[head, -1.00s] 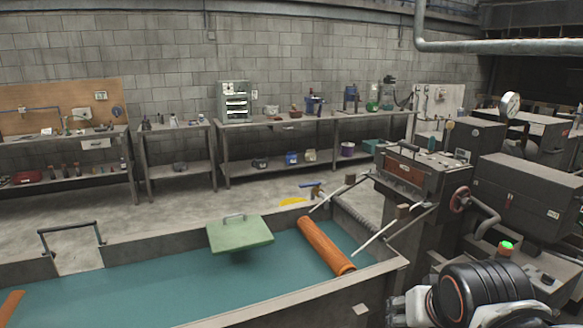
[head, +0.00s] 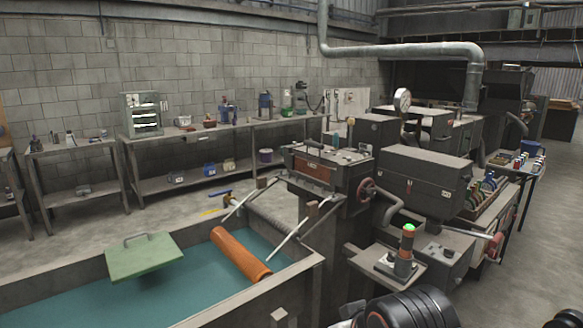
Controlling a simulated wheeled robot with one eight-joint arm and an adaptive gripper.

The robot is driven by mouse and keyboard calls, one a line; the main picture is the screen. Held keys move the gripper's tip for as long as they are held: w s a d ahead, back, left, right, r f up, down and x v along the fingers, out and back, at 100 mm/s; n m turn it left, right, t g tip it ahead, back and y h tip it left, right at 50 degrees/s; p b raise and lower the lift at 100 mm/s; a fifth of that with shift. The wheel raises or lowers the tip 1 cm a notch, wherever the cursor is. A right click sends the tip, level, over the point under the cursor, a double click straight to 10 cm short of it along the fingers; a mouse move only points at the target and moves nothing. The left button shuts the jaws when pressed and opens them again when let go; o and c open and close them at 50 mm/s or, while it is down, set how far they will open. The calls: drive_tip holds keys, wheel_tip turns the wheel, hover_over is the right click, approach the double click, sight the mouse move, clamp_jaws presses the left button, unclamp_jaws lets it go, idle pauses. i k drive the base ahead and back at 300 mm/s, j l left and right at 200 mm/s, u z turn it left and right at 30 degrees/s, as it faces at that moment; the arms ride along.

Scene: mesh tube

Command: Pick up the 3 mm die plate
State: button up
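I cannot pick out the 3 mm die plate for certain. A rack of several upright round discs with coloured edges (head: 482,194) stands on the right side of the machine, and they are too small to read. Part of my dark arm shows at the bottom edge, right of centre. My gripper's fingers are not visible, so its opening and distance to the discs do not show.
A water trough (head: 205,273) with a green lid (head: 143,257) and an orange roller (head: 240,256) lies at left. The extruder (head: 325,172) fills the middle. A control stand (head: 404,260) with a green lamp stands in front. A side table (head: 526,168) holds small items; open floor lies at right.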

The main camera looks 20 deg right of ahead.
sight(319, 172)
drive_tip(key=i+l+z, duration=0.1)
drive_tip(key=i, duration=0.6)
drive_tip(key=i+l, duration=0.2)
drive_tip(key=i, duration=0.45)
drive_tip(key=l+z, duration=0.05)
